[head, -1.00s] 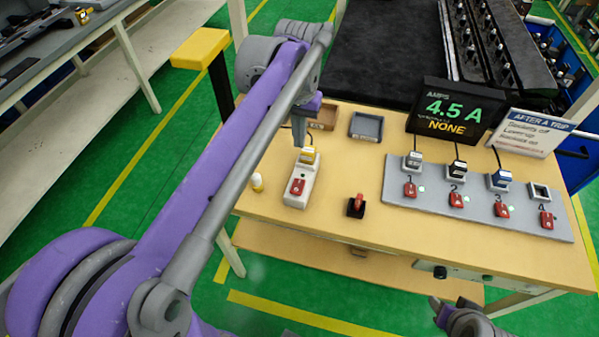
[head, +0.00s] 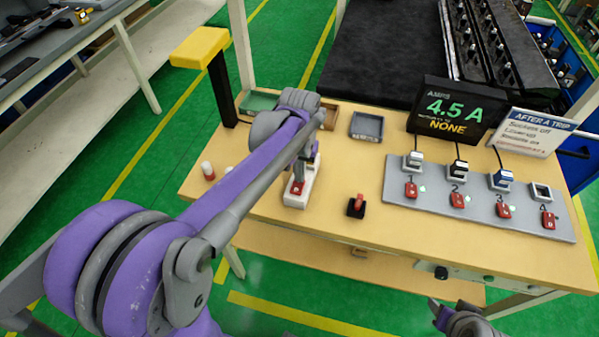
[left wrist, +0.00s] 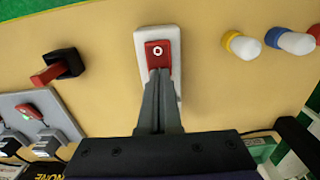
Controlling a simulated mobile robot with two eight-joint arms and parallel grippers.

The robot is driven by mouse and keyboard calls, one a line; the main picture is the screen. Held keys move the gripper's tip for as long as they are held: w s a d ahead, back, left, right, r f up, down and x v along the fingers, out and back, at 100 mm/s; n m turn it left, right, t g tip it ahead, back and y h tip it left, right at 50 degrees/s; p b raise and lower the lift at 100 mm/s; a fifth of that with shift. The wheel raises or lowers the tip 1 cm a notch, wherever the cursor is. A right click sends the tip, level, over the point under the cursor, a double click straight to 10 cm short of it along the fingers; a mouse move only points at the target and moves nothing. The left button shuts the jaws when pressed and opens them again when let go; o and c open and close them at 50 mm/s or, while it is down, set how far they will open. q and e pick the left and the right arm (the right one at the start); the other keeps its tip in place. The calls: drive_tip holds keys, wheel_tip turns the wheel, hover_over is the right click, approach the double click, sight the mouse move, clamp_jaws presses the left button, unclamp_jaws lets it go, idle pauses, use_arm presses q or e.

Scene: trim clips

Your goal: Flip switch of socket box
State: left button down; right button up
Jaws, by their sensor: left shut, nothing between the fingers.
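The white socket box (head: 291,201) stands on the wooden table under my left gripper (head: 298,184). Its red rocker switch (left wrist: 157,48), with a white ring mark, shows clearly in the left wrist view. My left gripper (left wrist: 159,73) is shut and empty, with its tips at the near edge of the switch; whether they touch it I cannot tell. The fingers and arm hide the far part of the box. My right gripper (head: 438,308) shows only partly at the bottom of the head view, off the table's front, and its jaw state is unclear.
A grey strip (head: 395,190) with several sockets and red switches lies to the right, with a 4.5 A display (head: 446,107) behind it. A black-and-red switch piece (head: 356,206) lies between. Small capped cylinders (left wrist: 242,45) stand beside the box.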

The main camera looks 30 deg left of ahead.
use_arm(q)
drive_tip(key=shift+w+f+g+b, duration=0.15)
drive_tip(key=shift+f+g+b, duration=0.25)
drive_tip(key=shift+b, duration=0.05)
drive_tip(key=shift+r, duration=0.15)
drive_tip(key=shift+s+d+r+p, duration=0.1)
drive_tip(key=shift+s+r+p, duration=0.1)
drive_tip(key=shift+s, duration=0.25)
drive_tip(key=shift+s+d+r+p, duration=0.1)
drive_tip(key=shift+s+r, duration=0.05)
drive_tip(key=shift+s, duration=0.25)
drive_tip(key=shift+w, duration=0.1)
